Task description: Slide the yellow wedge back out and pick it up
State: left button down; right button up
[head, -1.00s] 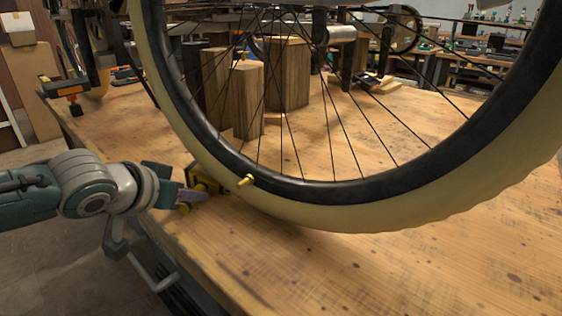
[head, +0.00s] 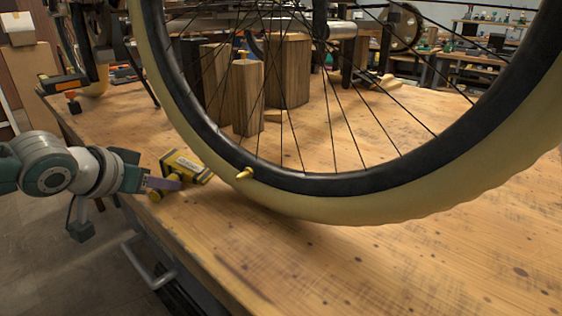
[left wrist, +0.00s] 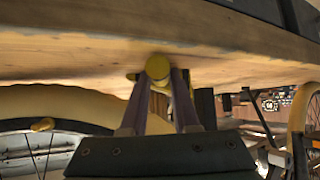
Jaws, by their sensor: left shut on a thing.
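The yellow wedge (head: 184,166), with black parts and a pale label, is at the left edge of the wooden table, just left of the big wheel's cream tyre (head: 330,211). Its thin end points toward the tyre; I cannot tell if they touch. My left gripper (head: 163,184) comes in from the left and is shut on the wedge's yellow knob end. In the left wrist view the two fingers (left wrist: 159,98) close around the round yellow knob (left wrist: 158,68), and the rest of the wedge is mostly hidden. My right gripper is not in view.
Several wooden blocks (head: 248,98) stand on the table behind the wheel's spokes. A black and orange clamp (head: 64,84) sits at the far left edge. A metal rail (head: 150,268) runs below the table's near edge. The table in front of the tyre is clear.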

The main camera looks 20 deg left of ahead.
pick_arm(q)
jog(key=shift+s+a+f+b, duration=0.1)
jog(key=shift+a+f+b, duration=0.05)
jog(key=shift+a+b, duration=2.75)
jog(key=shift+b, duration=0.1)
jog(key=shift+s+a, duration=0.1)
jog(key=shift+a, duration=0.15)
jog(key=c, duration=0.6)
grip_release()
